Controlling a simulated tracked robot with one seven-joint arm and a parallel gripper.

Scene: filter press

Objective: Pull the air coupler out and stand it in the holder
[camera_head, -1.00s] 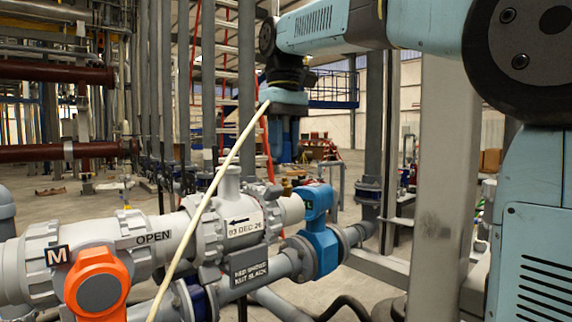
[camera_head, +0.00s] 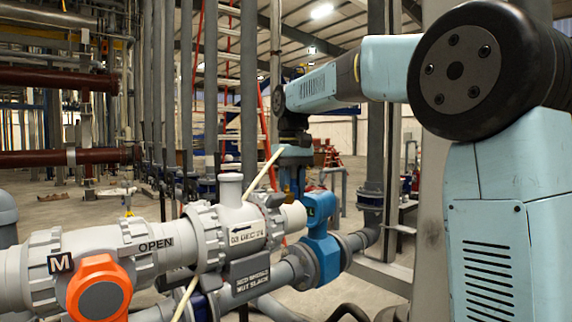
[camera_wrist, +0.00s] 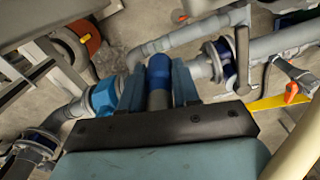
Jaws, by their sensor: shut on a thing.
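My gripper (camera_head: 291,180) is low behind the white pipe in the head view, with its fingers partly hidden. In the wrist view its two fingers (camera_wrist: 160,72) are shut on the air coupler (camera_wrist: 159,74), a short cylinder with a blue band and a grey body. A cream hose (camera_head: 262,171) runs from beside my gripper down to the left, behind the white valve body, and shows again below it. A small brass fitting (camera_head: 288,188) shows near the end of the white pipe. I cannot make out the holder in either view.
The white pipe run (camera_head: 155,245) with an orange-handled valve (camera_head: 100,287) lies in front. A blue valve (camera_head: 320,235) on grey pipe is close to the right of my gripper. A grey post (camera_head: 432,150) stands between this pipework and my upper arm.

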